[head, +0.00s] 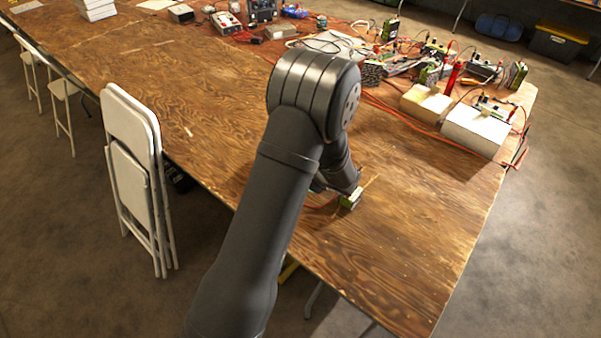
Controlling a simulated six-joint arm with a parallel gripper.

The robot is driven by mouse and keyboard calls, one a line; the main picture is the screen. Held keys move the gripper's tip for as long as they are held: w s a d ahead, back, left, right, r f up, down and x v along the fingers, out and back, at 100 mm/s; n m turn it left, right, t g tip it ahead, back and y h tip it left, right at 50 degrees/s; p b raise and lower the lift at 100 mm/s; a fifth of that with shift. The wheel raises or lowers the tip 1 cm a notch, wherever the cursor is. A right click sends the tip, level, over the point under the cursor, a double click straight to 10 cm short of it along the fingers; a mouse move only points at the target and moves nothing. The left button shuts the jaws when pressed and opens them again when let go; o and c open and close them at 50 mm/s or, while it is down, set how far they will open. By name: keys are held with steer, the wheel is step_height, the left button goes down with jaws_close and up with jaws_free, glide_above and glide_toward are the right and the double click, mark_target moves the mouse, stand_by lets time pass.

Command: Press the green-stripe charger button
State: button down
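My gripper (343,181) is low over the wooden table, mostly hidden behind my own dark arm; its fingers cannot be made out. A small block with green and pale faces (350,200) is right at the gripper's end. I cannot tell whether it is held or only touched. Similar small green-marked blocks stand among the cables at the far right, one upright near the edge (519,75) and one further back (389,30). No charger button or green stripe can be clearly made out at this size.
A white box (474,130) and a tan box (426,103) stand at the table's right with red cables around them. Electronics crowd the back. The wooden table (400,260) is clear at front right. Folded white chairs (135,170) lean at the left edge.

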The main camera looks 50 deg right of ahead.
steer(key=shift+w+f, duration=0.1)
steer(key=shift+f, duration=0.3)
stand_by(0.5)
steer(key=shift+r, duration=0.8)
steer(key=shift+s+r, duration=0.2)
steer(key=shift+r, duration=0.6)
steer(key=shift+s+r, duration=0.2)
steer(key=shift+r, duration=0.65)
steer(key=shift+s+r, duration=0.2)
steer(key=shift+r, duration=0.6)
steer(key=shift+f, duration=0.15)
steer(key=r, duration=0.4)
steer(key=shift+s, duration=0.35)
